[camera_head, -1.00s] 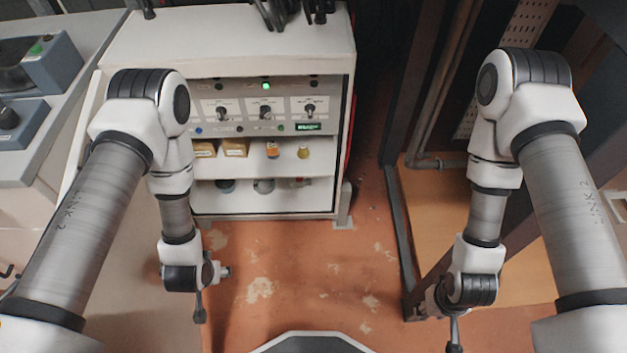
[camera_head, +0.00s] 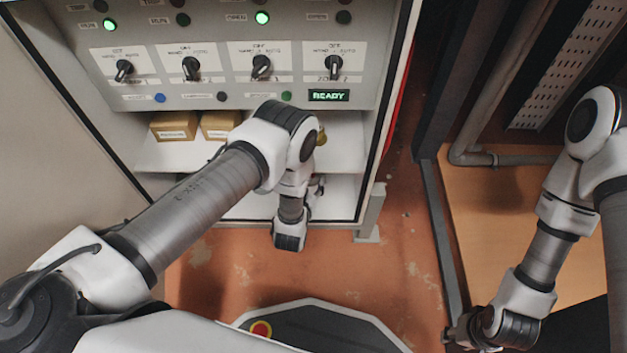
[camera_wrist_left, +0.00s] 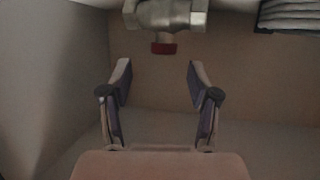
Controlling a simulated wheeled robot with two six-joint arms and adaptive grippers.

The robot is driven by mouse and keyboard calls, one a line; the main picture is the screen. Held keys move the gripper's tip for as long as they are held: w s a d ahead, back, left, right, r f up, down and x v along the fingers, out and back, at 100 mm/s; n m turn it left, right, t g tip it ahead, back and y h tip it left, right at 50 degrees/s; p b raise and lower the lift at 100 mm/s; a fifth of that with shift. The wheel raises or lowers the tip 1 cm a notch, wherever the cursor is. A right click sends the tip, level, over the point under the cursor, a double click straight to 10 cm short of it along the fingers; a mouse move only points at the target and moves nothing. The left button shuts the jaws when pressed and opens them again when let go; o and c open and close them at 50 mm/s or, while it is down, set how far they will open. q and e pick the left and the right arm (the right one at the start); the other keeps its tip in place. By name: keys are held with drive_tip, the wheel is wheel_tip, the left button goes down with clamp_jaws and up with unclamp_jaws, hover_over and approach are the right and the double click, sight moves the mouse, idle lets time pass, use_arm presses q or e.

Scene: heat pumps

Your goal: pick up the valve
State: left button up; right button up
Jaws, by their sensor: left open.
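The valve (camera_wrist_left: 170,14) is a grey metal body with a red part (camera_wrist_left: 163,47) below it, at the top of the left wrist view, partly cut off. My left gripper (camera_wrist_left: 158,78) is open and empty. Its two fingers point toward the valve, which appears ahead of and between the tips, apart from them. In the head view my left arm reaches into the cabinet's lower shelf; it hides the gripper and the valve there. My right gripper (camera_head: 458,336) is at the bottom right of the head view, away from the cabinet, its fingers not clear.
The cabinet (camera_head: 362,150) has switches, lamps and a READY display above its shelves. Boxes (camera_head: 173,126) stand on the upper shelf. A coiled grey thing (camera_wrist_left: 290,14) is at the wrist view's upper right. A wall stands close on the left there. Orange floor (camera_head: 390,270) is clear.

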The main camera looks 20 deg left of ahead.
use_arm(q)
drive_tip(key=b+x, duration=0.1)
drive_tip(key=x, duration=0.1)
drive_tip(key=b+x, duration=0.1)
drive_tip(key=x, duration=0.1)
drive_tip(key=shift+w+a+f, duration=0.1)
drive_tip(key=shift+a+f, duration=0.1)
drive_tip(key=shift+f, duration=0.15)
drive_tip(key=shift+w, duration=0.1)
drive_tip(key=shift+r, duration=0.1)
clamp_jaws()
drive_tip(key=shift+r, duration=0.1)
